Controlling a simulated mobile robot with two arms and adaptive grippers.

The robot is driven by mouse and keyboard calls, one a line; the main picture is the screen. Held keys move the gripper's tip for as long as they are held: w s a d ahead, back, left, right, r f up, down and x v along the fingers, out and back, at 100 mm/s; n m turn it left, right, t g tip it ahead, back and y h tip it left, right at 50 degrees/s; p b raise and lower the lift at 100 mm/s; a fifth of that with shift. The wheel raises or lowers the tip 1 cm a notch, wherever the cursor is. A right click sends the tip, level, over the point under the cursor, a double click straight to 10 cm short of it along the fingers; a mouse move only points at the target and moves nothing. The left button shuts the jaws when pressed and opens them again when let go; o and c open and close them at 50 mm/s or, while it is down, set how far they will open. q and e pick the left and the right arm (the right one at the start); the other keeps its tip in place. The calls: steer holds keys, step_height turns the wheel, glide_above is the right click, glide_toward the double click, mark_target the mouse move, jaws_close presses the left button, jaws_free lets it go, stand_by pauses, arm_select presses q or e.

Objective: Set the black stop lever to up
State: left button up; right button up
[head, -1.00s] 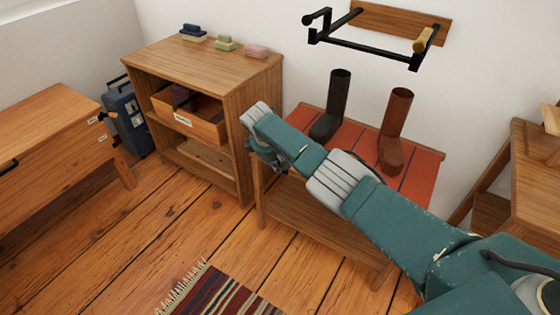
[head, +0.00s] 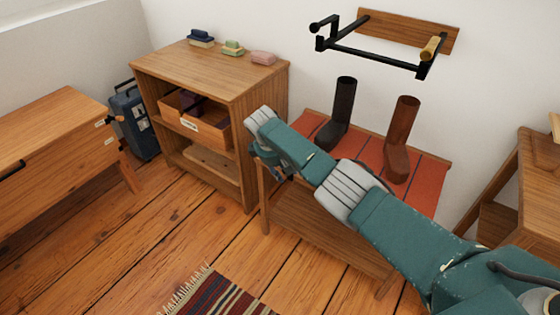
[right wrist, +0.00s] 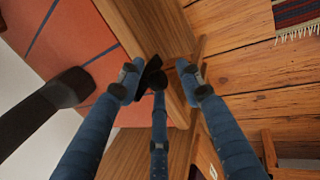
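A small black piece (right wrist: 147,74) shows at the wooden end edge of the bench in the right wrist view. It may be the stop lever; whether it stands up or down I cannot tell. My right gripper (right wrist: 158,78) has its fingers spread around this piece, with the middle fingertip overlapping or close to it. Contact is unclear. In the head view my right gripper (head: 270,163) is at the left end of the bench (head: 430,192), mostly hidden by my wrist, and the lever cannot be made out. My left gripper is out of view.
A black boot (head: 343,108) and a brown boot (head: 402,135) stand on the bench's red top. A wall rack (head: 372,57) with black bars hangs above. A wooden shelf unit (head: 243,88) with an open drawer (head: 205,132) stands close left of my gripper. Floor in front is mostly clear.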

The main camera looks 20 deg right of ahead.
steer(key=v, duration=1)
steer(key=shift+a+r, duration=0.15)
steer(key=shift+r, duration=0.1)
steer(key=shift+s, duration=0.15)
